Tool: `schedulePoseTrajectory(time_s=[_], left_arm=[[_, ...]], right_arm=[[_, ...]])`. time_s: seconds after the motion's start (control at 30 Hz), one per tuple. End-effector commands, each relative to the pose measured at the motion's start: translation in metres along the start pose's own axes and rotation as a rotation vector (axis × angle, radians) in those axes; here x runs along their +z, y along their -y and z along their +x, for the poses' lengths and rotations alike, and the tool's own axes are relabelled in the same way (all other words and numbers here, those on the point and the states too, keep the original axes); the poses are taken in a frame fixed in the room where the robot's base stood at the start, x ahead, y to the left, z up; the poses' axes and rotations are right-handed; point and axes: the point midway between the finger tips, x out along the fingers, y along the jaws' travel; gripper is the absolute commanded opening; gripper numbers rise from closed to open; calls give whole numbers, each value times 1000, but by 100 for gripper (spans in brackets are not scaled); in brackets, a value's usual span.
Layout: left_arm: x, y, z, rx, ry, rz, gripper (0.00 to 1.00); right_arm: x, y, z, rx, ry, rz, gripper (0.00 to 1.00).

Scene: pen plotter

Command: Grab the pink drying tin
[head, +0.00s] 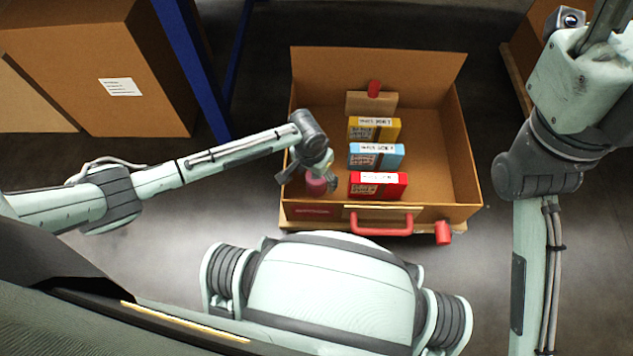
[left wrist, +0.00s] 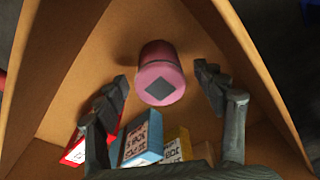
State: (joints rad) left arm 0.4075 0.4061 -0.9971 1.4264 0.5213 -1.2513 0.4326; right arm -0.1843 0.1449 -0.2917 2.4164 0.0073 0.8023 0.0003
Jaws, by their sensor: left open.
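The pink tin (head: 316,186) stands in the front left corner of the open cardboard box (head: 440,150), partly covered by my left gripper. In the left wrist view the pink tin (left wrist: 159,73) shows a dark diamond mark on its end face. My left gripper (head: 308,178) reaches into the box from the left, just over the tin. It is open, and in the left wrist view its fingertips (left wrist: 162,77) are on either side of the tin with gaps visible. My right arm shows at the right, but its gripper is out of frame.
A red carton (head: 377,186), a blue carton (head: 376,156) and a yellow carton (head: 373,130) stand right of the tin. Behind them is a tan block (head: 370,103) with a red piece on top. The box has a red handle (head: 381,226) in front; its right floor is clear.

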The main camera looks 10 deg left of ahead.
Motion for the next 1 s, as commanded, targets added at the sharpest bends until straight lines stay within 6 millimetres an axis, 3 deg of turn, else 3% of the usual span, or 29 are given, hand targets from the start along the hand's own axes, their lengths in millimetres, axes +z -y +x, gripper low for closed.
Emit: schedulePoseTrajectory(time_s=[0.03,0.2,0.5,0.93,1.0], left_arm=[[0,0,15,0,-1,0,70],[-1,-1,33,0,-2,1,70],[-1,0,35,0,-2,1,69],[-1,0,35,0,-2,1,15],[-1,0,35,0,-3,1,14]], right_arm=[[1,2,-5,-17,-15,-4,40],[2,3,0,-46,-32,-12,40],[2,3,3,-51,-34,-14,40],[3,3,3,-51,-33,-14,40],[3,3,3,-51,-33,-14,40]])
